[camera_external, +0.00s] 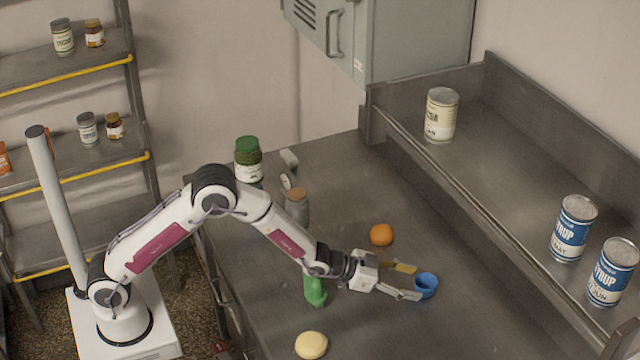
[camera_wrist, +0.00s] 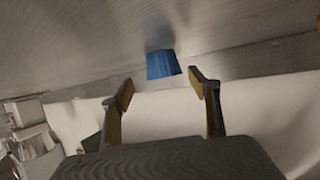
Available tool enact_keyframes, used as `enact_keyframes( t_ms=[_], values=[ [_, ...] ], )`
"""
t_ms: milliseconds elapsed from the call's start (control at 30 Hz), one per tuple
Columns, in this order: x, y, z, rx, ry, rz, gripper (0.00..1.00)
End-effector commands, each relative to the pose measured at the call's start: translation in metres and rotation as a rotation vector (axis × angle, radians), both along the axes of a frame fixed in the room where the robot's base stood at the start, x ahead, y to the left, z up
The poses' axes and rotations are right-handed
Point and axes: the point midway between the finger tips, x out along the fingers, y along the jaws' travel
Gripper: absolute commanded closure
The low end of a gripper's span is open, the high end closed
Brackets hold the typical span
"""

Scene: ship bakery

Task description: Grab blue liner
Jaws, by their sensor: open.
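The blue liner (camera_external: 427,285) is a small blue cup shape on the grey metal counter, toward the right of the worktop. My gripper (camera_external: 410,282) is open, with its fingers reaching right toward the liner and its tips close beside it. In the wrist view the liner (camera_wrist: 163,64) shows just beyond the gap between the two fingertips of my gripper (camera_wrist: 160,88). Nothing is held. I cannot tell whether a fingertip touches the liner.
An orange (camera_external: 381,235) lies behind my gripper. A green bottle (camera_external: 315,291) and a pale yellow round item (camera_external: 311,345) are left of it. A raised shelf (camera_external: 500,170) with cans borders the counter at right. Jars (camera_external: 297,206) stand further back.

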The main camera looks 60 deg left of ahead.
Motion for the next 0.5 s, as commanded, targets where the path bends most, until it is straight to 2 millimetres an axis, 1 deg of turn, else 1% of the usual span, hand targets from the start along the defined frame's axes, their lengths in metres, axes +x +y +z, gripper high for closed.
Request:
enact_keyframes(
  t_ms=[500],
  values=[
    [0.0044,-0.0011,-0.0011,0.000,0.000,0.000,0.39]
  ],
)
